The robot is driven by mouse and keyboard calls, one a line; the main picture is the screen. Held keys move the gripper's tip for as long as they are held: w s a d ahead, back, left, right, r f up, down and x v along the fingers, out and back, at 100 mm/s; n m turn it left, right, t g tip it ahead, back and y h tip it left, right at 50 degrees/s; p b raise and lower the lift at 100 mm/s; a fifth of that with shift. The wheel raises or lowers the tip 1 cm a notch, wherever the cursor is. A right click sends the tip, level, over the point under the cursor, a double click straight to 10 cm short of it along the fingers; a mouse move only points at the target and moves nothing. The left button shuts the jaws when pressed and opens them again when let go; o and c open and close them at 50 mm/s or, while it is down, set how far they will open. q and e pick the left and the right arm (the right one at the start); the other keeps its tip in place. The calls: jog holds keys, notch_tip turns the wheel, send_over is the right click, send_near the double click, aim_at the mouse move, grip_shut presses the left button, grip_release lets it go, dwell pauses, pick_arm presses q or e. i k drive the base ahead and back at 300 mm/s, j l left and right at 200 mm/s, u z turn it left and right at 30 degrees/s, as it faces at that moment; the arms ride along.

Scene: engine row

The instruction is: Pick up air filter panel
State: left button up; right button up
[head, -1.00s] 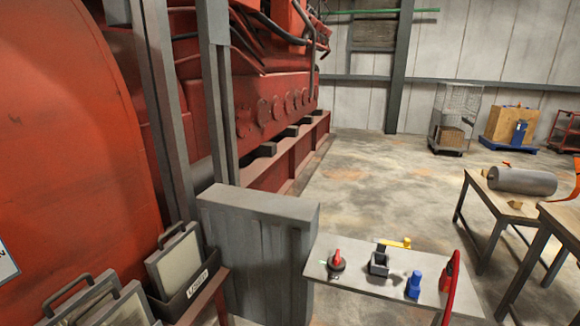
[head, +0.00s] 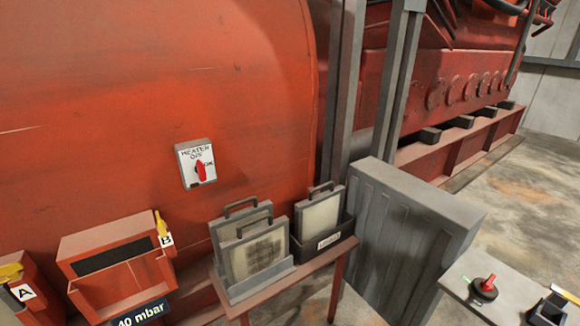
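Three framed filter panels with grey frames, pale faces and top handles stand upright on a small red table (head: 325,262). A rear panel (head: 229,229) and a front panel (head: 258,253) with a darkened middle stand at the left, in a light grey holder (head: 262,284). The third panel (head: 318,216), with a cleaner pale face, stands at the right in a dark grey bin (head: 345,238) with a small white label too small to read surely. Neither of my grippers is in view.
A large red engine housing (head: 150,90) with a heater switch plate (head: 196,163) rises behind. A grey cabinet (head: 400,235) stands right of the red table. A red box (head: 118,262) with a yellow lever is at left. A grey worktop (head: 500,308) is at lower right.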

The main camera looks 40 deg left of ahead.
aim_at(222, 230)
jog(key=u, duration=1.55)
